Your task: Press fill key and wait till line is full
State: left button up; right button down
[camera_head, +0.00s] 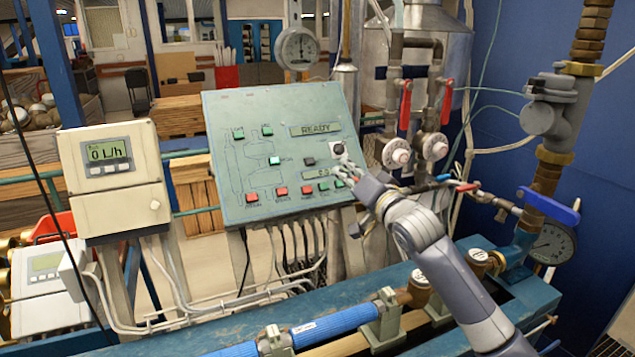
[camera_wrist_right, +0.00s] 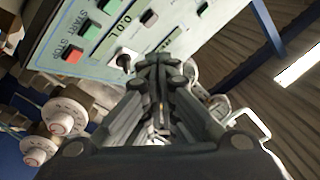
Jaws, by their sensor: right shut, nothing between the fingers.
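The green-grey control panel (camera_head: 235,190) stands tilted at the middle of the head view. Its upper display (camera_head: 315,129) reads READY. Red and green keys (camera_head: 280,190) run along its lower edge, with more green keys above; I cannot read which is the fill key. My right gripper (camera_head: 346,172) is shut and empty at the panel's right side, just below a black knob (camera_head: 338,147). In the right wrist view the closed fingertips (camera_wrist_right: 160,62) are beside the knob (camera_wrist_right: 125,60); contact is unclear. A red key (camera_wrist_right: 75,54) marked STOP shows there. My left gripper is out of view.
A white meter box (camera_head: 120,205) left of the panel reads 0 L/h. Right of the panel are pipes with red-handled valves (camera_head: 446,102) and a round gauge (camera_head: 552,243). A blue pipe (camera_head: 340,322) lies along the bench in front.

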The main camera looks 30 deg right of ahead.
aim_at(324, 186)
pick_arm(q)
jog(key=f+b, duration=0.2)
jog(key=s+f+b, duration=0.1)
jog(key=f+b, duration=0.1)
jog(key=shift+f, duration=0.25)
pick_arm(e)
jog(key=w+f, duration=0.2)
jog(key=w, duration=0.1)
jog(key=w+f, duration=0.3)
jog(key=shift+d+f, duration=0.15)
jog(key=shift+d, duration=0.05)
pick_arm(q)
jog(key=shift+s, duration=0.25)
pick_arm(e)
jog(key=shift+w+f, duration=0.15)
dwell(1.0)
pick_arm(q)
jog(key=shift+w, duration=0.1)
pick_arm(e)
jog(key=shift+w+f, duration=0.15)
